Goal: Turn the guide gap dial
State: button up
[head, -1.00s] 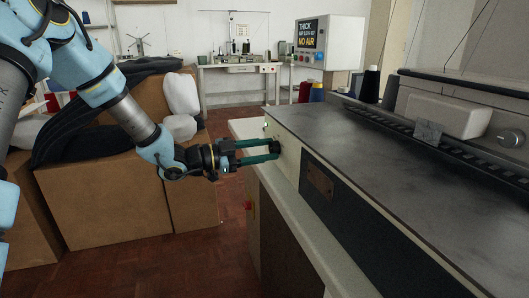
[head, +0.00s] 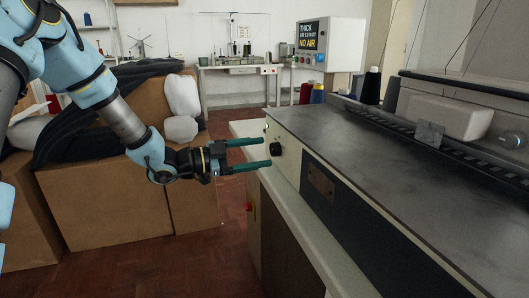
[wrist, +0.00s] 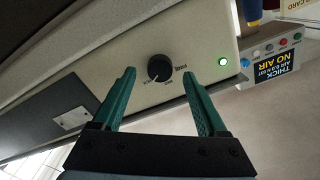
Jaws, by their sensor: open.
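The guide gap dial is a black round knob (wrist: 159,68) on the pale end panel of the machine, with a pointer line and small printing around it. In the head view the dial (head: 277,150) shows just beyond the fingertips. My gripper (head: 270,153) has two green fingers spread apart with nothing between them. In the wrist view my gripper (wrist: 161,75) frames the dial from both sides, and the fingers appear apart from it.
A lit green lamp (wrist: 223,62) sits beside the dial. The machine's dark worktop (head: 380,150) lies to the right. A control box with a "NO AIR" sign (head: 311,35) stands behind. Cardboard boxes (head: 110,215) stand at the left.

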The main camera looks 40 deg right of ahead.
jog(key=v, duration=0.8)
jog(key=shift+a, duration=0.2)
jog(key=shift+w, duration=0.1)
